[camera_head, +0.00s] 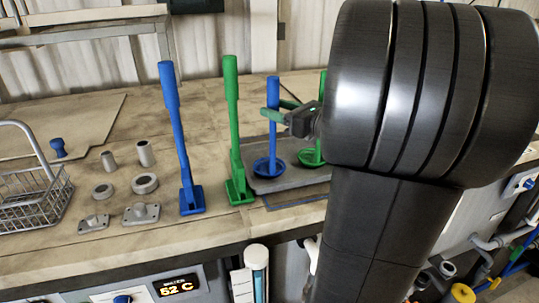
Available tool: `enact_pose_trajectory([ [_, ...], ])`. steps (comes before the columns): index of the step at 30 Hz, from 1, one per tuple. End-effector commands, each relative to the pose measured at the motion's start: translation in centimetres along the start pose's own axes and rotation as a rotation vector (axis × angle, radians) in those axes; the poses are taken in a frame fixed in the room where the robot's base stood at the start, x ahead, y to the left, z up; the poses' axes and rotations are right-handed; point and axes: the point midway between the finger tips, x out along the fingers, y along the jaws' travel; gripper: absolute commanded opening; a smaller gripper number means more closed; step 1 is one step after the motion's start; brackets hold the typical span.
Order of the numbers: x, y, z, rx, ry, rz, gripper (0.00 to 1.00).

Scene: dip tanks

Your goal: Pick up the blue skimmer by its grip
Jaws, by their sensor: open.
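The blue skimmer (273,140) stands upright, its long grip rising from a round blue dish on a dark grey tray (290,181). My gripper (272,108) comes in from the right at the height of the grip. Its green fingers are open; one crosses in front of the grip and the other seems to lie behind it. I cannot tell whether either finger touches it. My dark arm covers much of the right side of the picture.
A green skimmer (312,157) stands just right, partly hidden. A blue paddle (179,130) and a green paddle (234,130) stand upright to the left. Several grey metal parts (145,183) and a wire basket (35,195) are further left on the bench.

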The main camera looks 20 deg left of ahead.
Motion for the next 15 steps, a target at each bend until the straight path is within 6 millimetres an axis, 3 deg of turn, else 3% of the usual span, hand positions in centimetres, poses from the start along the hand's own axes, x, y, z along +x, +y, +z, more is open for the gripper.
enact_pose_trajectory([
  [9, 4.2, -0.1, 0.1, 0.003, 0.000, 0.003, 0.51],
  [15, 4.8, -0.1, 0.0, 0.000, -0.001, 0.001, 0.51],
])
